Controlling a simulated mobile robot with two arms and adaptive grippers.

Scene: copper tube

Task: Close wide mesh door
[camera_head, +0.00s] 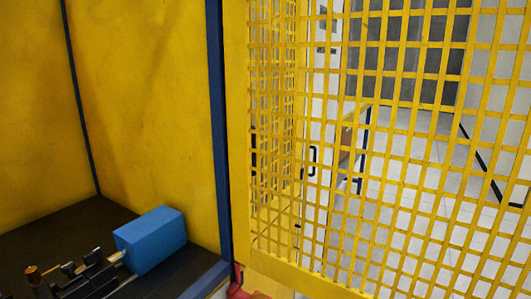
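The yellow wide mesh door (405,150) fills the right half of the head view. Its left edge runs close beside a dark blue vertical post (217,120). A solid yellow lower rail (300,277) runs along its bottom and slants down to the right. A second, more steeply angled yellow mesh section (272,110) shows just right of the post. I cannot tell whether the door is fully open. Neither of my grippers shows in this view.
Left of the post, yellow walls (140,100) enclose a dark work surface (60,230). A blue block (150,240) and dark metal fixtures (85,275) are on it. Through the mesh, a light tiled floor and a yellow-framed stand show. A red part (240,292) sits at the bottom.

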